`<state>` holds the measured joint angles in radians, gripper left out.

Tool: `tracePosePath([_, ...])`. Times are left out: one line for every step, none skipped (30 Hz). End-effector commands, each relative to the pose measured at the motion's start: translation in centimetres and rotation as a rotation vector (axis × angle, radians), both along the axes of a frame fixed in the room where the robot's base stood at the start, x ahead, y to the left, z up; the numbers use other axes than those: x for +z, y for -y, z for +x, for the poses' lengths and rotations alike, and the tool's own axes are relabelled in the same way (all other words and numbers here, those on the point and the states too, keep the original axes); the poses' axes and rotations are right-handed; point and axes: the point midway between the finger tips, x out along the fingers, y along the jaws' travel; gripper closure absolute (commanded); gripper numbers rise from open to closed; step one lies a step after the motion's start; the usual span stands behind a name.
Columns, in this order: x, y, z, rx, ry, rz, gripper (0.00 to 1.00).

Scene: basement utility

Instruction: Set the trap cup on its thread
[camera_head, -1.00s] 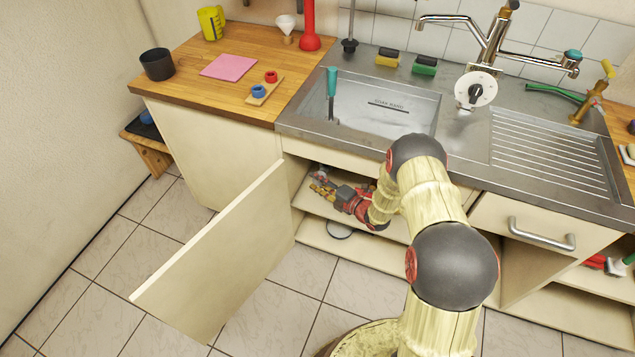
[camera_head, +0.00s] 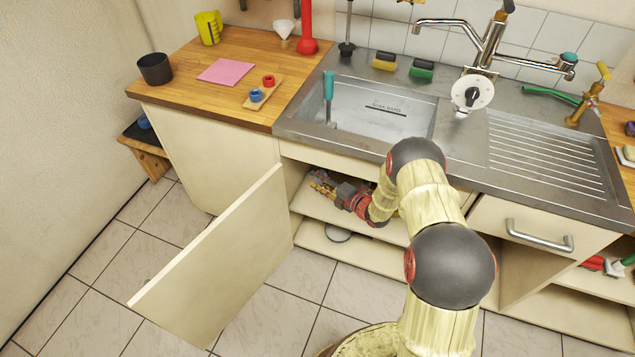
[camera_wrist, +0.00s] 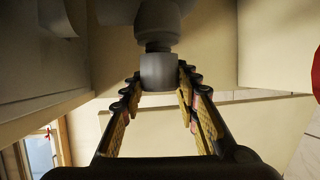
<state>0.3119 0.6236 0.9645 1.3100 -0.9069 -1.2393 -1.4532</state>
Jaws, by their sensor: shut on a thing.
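The trap cup (camera_wrist: 158,73) is a short grey cylinder in the wrist view. It stands upright between the two fingers of my gripper (camera_wrist: 160,85), which is shut on it. Directly above the cup is a dark narrower neck, the thread (camera_wrist: 158,46), under a wider grey trap body (camera_wrist: 158,20). The cup's top edge is close under the neck; I cannot tell whether the threads engage. In the head view my gripper (camera_head: 319,184) reaches into the open cabinet under the sink, and the cup cannot be made out there.
The cabinet door (camera_head: 215,260) stands open left of my arm. A round grey dish (camera_head: 338,232) lies on the cabinet's lower board. The sink (camera_head: 365,110) and its counter edge are above my forearm. The tiled floor in front is mostly clear.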

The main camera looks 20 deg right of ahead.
Motion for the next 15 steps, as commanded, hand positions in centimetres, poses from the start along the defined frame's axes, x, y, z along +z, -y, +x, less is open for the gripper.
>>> tracePosePath([0.01,0.10,0.14,0.000,0.000,0.000,0.90])
tracePosePath([0.02,0.15,0.20,0.000,0.001,0.001,0.90])
tracePosePath([0.03,0.22,0.31,0.000,0.001,0.001,0.90])
tracePosePath([0.04,0.28,0.38,0.000,0.001,0.001,0.90])
tracePosePath([0.05,0.32,0.46,-0.001,0.001,0.000,0.90])
tracePosePath([0.06,0.40,0.55,-0.001,0.001,0.000,0.90])
tracePosePath([0.07,0.45,0.62,-0.001,0.001,0.000,0.90])
tracePosePath([0.08,0.49,0.70,-0.001,0.002,0.001,0.90])
tracePosePath([0.08,0.56,0.78,-0.001,0.002,0.000,0.90])
tracePosePath([0.08,0.61,0.85,-0.001,0.002,0.000,0.90])
tracePosePath([0.08,0.63,0.87,-0.001,0.001,0.000,0.68])
tracePosePath([0.09,0.61,0.85,-0.001,0.001,0.000,0.66])
tracePosePath([0.08,0.61,0.85,-0.001,0.001,0.000,0.64])
tracePosePath([0.08,0.60,0.84,-0.001,0.001,0.000,0.63])
tracePosePath([0.08,0.60,0.84,-0.001,0.001,0.000,0.60])
